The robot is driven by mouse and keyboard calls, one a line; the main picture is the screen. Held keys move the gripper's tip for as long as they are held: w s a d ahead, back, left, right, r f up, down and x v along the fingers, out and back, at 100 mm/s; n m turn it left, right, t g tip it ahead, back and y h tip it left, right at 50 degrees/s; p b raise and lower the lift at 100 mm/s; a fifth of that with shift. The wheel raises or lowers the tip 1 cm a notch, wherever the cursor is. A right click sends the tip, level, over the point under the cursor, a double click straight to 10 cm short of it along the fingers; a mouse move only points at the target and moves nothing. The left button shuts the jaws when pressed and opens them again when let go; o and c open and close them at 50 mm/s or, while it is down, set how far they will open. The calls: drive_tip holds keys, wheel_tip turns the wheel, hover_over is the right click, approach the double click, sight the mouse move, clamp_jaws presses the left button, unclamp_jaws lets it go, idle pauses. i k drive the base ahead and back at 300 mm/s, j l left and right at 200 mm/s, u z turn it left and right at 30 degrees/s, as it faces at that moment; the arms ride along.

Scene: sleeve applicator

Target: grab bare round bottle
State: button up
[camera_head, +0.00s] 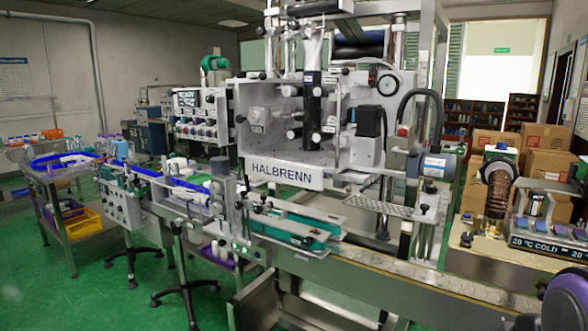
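Several small bottles (53,143) stand on a round table at the far left, too small to tell which are bare and round. A blue-rimmed tray (52,164) in front of them holds pale items that I cannot make out. A few whitish rounded items (178,165) are on the conveyor with blue rails in front of the sleeve applicator (285,174). I cannot tell whether any is a bare round bottle. My gripper is not in view.
A metal conveyor (440,283) runs from the machine to the lower right. A hot/cold unit (548,245) stands at the right, with cardboard boxes (545,150) behind. A yellow crate (83,223) sits under the left table. Green floor (60,295) is open at lower left.

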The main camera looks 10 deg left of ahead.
sight(174, 164)
drive_tip(key=u, duration=1.25)
drive_tip(key=i+j+u, duration=0.65)
drive_tip(key=i, duration=0.2)
drive_tip(key=i+u, duration=0.3)
drive_tip(key=i, duration=0.75)
drive_tip(key=i+j+z, duration=0.2)
drive_tip(key=i, duration=0.95)
drive_tip(key=i+z, duration=0.3)
drive_tip(key=i, duration=0.2)
drive_tip(key=i+j+z, duration=0.15)
drive_tip(key=i+z, duration=0.15)
drive_tip(key=i, duration=0.2)
drive_tip(key=i+z, duration=0.2)
drive_tip(key=z, duration=0.25)
drive_tip(key=i+j+z, duration=0.15)
drive_tip(key=z, duration=0.25)
drive_tip(key=i+j+z, duration=0.15)
drive_tip(key=z, duration=0.3)
drive_tip(key=i+j+z, duration=0.2)
drive_tip(key=z, duration=0.25)
drive_tip(key=i+j+z, duration=0.1)
drive_tip(key=j+z, duration=0.15)
drive_tip(key=z, duration=0.15)
